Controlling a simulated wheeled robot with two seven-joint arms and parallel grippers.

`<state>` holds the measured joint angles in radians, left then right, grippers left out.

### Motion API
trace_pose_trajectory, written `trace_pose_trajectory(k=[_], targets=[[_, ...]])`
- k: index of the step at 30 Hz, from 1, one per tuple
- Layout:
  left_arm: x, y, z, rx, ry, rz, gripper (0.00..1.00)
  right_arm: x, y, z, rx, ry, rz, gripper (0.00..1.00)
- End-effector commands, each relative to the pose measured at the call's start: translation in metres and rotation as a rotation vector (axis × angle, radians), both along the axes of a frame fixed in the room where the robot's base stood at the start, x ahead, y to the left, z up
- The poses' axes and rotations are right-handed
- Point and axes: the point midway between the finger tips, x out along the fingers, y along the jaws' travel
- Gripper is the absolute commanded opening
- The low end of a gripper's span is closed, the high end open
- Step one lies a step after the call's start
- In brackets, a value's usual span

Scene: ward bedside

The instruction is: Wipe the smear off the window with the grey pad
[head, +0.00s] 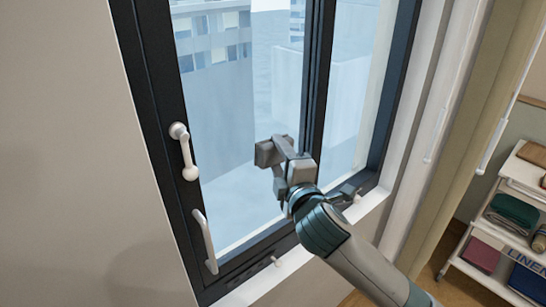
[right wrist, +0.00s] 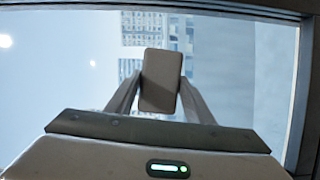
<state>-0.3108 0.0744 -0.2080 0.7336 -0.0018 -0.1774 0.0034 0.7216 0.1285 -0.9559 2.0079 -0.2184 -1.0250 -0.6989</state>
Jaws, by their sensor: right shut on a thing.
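The window (head: 225,110) has a dark frame and fills the middle of the head view. My right gripper (head: 279,160) is in front of the left pane's lower right part. It is shut on the grey pad (head: 268,152), a small block held out toward the glass. The pad also shows between the fingers in the right wrist view (right wrist: 161,80). I cannot tell whether the pad touches the glass. I cannot make out a smear on the pane in either view; part of the glass is hidden behind my gripper and the pad. My left gripper is not in view.
White handles (head: 184,152) and (head: 205,240) stick out on the frame's left side. A pale sill (head: 262,285) runs below. A curtain (head: 450,130) hangs at the right, and a linen cart (head: 497,225) with folded cloths stands beyond it. Plain wall is at the left.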

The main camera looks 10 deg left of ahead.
Motion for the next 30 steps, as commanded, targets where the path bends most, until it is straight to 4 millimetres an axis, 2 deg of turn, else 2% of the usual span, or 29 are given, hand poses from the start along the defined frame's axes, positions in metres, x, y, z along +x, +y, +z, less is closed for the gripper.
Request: trace_pose_trajectory(k=[14, 30], targets=[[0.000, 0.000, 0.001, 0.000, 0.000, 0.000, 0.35, 0.003, -0.003, 0.000, -0.001, 0.001, -0.001, 0.30], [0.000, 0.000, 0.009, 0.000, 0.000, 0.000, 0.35, 0.027, -0.022, 0.000, 0.000, 0.001, 0.000, 0.30]])
